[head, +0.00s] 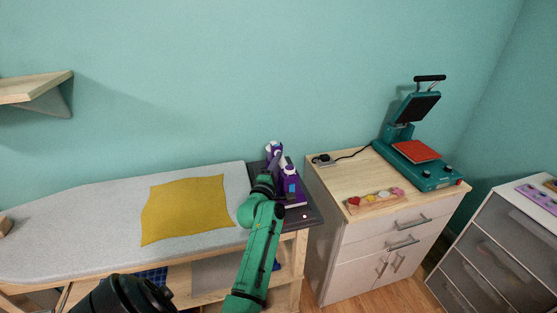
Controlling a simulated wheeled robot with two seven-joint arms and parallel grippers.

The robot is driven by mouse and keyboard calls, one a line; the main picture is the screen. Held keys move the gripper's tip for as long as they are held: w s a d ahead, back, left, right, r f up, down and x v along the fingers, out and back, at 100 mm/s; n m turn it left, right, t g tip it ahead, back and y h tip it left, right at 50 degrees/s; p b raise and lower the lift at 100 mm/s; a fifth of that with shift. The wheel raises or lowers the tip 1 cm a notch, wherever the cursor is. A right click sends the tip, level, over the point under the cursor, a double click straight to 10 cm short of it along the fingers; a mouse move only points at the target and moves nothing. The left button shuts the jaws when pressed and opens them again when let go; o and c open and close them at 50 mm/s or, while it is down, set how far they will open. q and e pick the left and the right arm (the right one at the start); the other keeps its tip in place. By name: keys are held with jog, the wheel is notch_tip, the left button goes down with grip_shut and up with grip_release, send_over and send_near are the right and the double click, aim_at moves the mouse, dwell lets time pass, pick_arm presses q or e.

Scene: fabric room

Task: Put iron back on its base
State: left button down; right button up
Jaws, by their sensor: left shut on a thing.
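The purple and white iron (290,186) is at the right end of the ironing board, at the dark end area (314,217). Purple and white parts also rise at its upper left; I cannot tell clearly which parts are iron and which are base. My left gripper (270,173), at the end of the green arm, is at the iron's left side and shut on it. The arm and gripper hide part of the iron, and its contact with the base cannot be made out. My right gripper is not in view.
A yellow cloth (185,209) lies on the grey ironing board (85,224). Right of it, a wooden-topped cabinet (335,180) holds a teal heat press (425,176) and a small tray of colourful pieces (374,202). A wall shelf (35,88) is upper left.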

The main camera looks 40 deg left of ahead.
aim_at(284, 180)
pick_arm(q)
jog(key=shift+r, duration=0.25)
jog(key=c, duration=0.6)
grip_release()
jog(key=shift+d+f, duration=0.1)
jog(key=shift+f, duration=0.15)
jog(key=shift+s+r, duration=0.1)
jog(key=shift+r, duration=0.1)
jog(key=shift+s+d, duration=0.1)
jog(key=shift+s, duration=0.1)
jog(key=p+v, duration=0.3)
jog(key=v, duration=0.8)
jog(key=shift+s+d, duration=0.15)
jog(key=shift+s, duration=0.1)
